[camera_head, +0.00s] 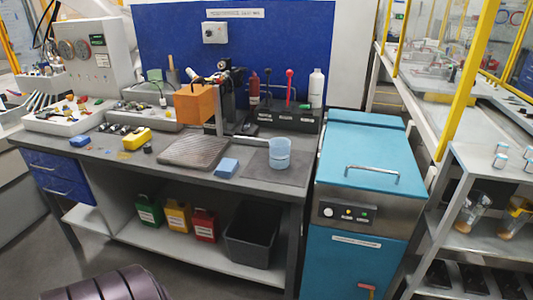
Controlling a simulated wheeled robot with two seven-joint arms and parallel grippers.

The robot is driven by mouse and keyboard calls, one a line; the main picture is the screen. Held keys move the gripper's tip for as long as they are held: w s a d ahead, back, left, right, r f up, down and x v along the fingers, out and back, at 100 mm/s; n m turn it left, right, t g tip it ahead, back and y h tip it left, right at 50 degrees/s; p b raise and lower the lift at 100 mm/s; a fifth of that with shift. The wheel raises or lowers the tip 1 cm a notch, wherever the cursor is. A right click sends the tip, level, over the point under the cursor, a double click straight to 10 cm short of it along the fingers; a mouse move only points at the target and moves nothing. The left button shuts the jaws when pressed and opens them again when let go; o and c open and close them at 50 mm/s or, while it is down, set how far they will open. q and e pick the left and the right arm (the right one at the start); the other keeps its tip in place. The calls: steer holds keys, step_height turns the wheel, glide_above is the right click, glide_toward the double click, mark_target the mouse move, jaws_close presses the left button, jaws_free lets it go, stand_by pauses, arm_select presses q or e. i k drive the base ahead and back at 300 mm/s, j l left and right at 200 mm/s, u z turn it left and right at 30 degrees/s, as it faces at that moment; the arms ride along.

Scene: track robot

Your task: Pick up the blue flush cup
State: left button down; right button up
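A translucent light-blue cup (279,155) stands upright on a dark mat (290,176) at the right end of the workbench. It is open at the top and nothing touches it that I can see. A small blue block (228,168) lies to its left, apart from it. Neither of my grippers shows in the head view. A dark rounded part at the bottom left may belong to my own body.
A ribbed metal plate (195,152) lies left of the blue block. A teal cabinet (365,150) with a handle stands right of the bench.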

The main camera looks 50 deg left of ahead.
mark_target(279, 153)
steer(key=u, duration=1.45)
